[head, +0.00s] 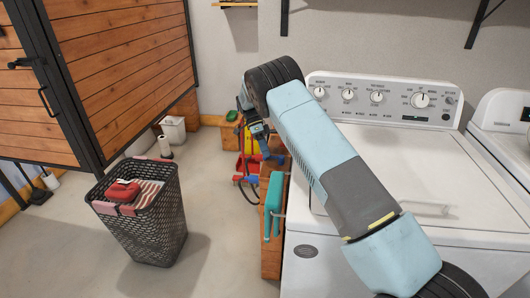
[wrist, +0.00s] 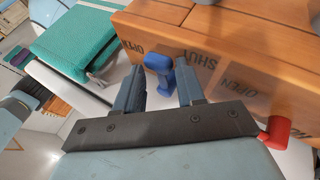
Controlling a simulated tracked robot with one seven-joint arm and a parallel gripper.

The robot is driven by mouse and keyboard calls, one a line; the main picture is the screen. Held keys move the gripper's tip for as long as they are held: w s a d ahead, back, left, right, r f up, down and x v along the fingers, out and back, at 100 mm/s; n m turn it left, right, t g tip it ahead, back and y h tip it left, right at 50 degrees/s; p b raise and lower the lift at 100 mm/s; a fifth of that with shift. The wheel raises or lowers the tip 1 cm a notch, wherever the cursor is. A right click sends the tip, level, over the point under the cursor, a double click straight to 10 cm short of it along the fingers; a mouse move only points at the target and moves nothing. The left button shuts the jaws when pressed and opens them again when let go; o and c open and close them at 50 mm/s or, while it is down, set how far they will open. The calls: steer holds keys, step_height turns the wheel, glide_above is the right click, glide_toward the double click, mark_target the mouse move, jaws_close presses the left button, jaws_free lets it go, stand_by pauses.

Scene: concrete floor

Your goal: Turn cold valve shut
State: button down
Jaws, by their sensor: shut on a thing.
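The cold valve shows as a blue handle (wrist: 158,72) in the wrist view, in front of a wooden panel (wrist: 215,75). A red handle (wrist: 278,131) is at the right, outside the fingers. In the head view my gripper (head: 262,140) is beyond my bent arm, beside the washer (head: 410,175), low by the wooden unit (head: 270,255). The handle's exact turn angle is hard to tell.
A dark laundry basket (head: 150,225) stands on the floor at left. Floor between basket and unit is clear.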

steer(key=shift+w+d+m+y, duration=0.15)
steer(key=shift+w+m+y, duration=0.2)
steer(key=shift+m, duration=0.15)
steer(key=c, duration=0.8)
jaws_free()
steer(key=shift+o, duration=0.2)
steer(key=v, duration=0.7)
steer(key=shift+w, duration=0.3)
